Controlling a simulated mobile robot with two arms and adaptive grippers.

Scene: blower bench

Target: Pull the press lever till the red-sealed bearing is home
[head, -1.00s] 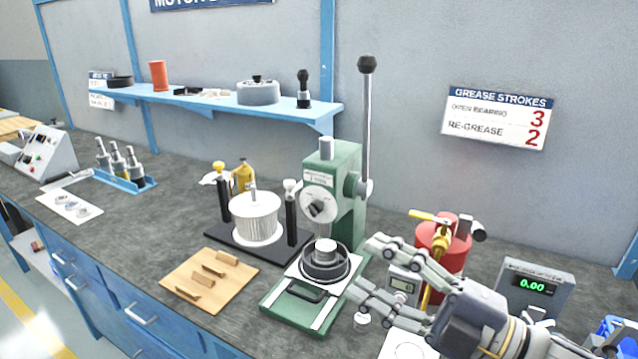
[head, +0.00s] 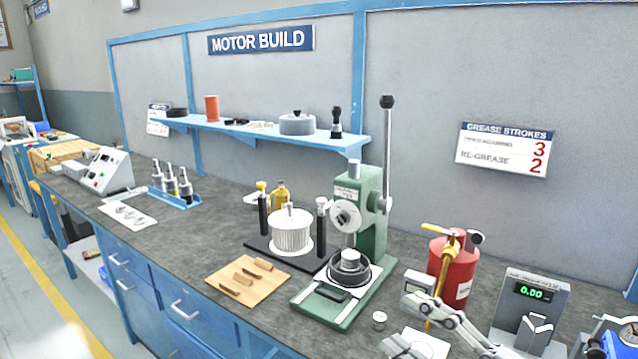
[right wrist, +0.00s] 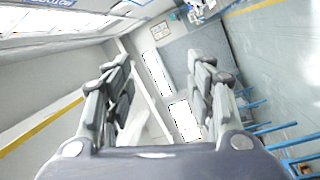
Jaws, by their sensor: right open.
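The green press (head: 374,215) stands on the bench with its long lever (head: 387,150) upright, black knob (head: 387,102) at the top. A dark round part (head: 348,272) sits on the press base under the ram. I cannot make out a red seal on it. My right gripper (head: 415,325) is low at the right in the head view, in front of the red grease pump and apart from the press and lever. In the right wrist view its fingers (right wrist: 160,95) are spread with nothing between them. My left gripper is not in view.
A red grease pump (head: 462,270) and a digital readout (head: 530,305) stand right of the press. A white-finned rotor (head: 291,232) on a black stand and a wooden board (head: 247,278) are to its left. A blue shelf (head: 250,138) hangs behind.

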